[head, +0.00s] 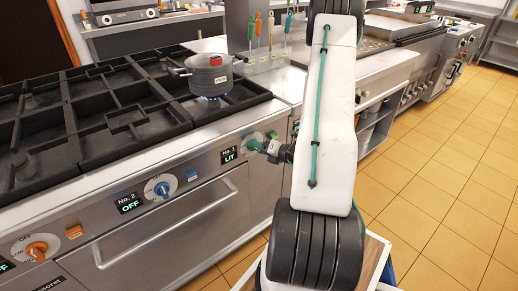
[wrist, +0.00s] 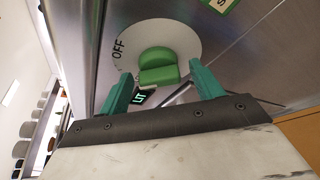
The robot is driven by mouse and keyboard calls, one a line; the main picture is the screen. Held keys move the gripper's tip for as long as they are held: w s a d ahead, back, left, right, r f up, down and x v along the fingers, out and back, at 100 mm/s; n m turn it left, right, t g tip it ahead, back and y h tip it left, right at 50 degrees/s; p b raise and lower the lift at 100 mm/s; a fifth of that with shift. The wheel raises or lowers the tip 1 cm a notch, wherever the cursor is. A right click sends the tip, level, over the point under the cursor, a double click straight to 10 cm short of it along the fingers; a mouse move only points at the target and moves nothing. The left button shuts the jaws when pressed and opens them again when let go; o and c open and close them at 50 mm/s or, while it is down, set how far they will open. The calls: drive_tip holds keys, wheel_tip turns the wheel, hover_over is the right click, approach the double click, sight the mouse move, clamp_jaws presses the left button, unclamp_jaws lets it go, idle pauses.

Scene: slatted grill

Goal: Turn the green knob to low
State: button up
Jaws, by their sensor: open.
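The green knob (wrist: 158,66) sits on a round white dial (wrist: 185,32) on the metal panel. "OFF" is printed at the dial's left; other marks are hidden or too small to read. My gripper (wrist: 160,70) is open, its teal fingers on either side of the knob in the wrist view. I cannot tell whether they touch it. In the head view my gripper (head: 260,146) is at the stove front and largely covers the knob. The No. 1 display (head: 230,155) beside it reads "LIT".
A grey pot (head: 209,76) with a red-topped lid stands over a blue flame (head: 208,98). The oven handle (head: 165,228) juts out below the panel. A blue knob (head: 160,187) and an orange knob (head: 37,249) are further left. Open tiled floor (head: 450,160) lies to the right.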

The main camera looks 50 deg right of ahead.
drive_tip(key=shift+w, duration=0.1)
drive_tip(key=c, duration=1)
drive_tip(key=shift+n, duration=0.3)
drive_tip(key=shift+a+r+n+g+h, duration=0.1)
drive_tip(key=shift+n+g+h, duration=0.5)
drive_tip(key=shift+n, duration=0.55)
drive_tip(key=shift+a+n+g+h, duration=0.1)
drive_tip(key=shift+n+g+h, duration=0.2)
drive_tip(key=shift+n+h, duration=0.7)
drive_tip(key=shift+n, duration=0.35)
drive_tip(key=o, duration=1)
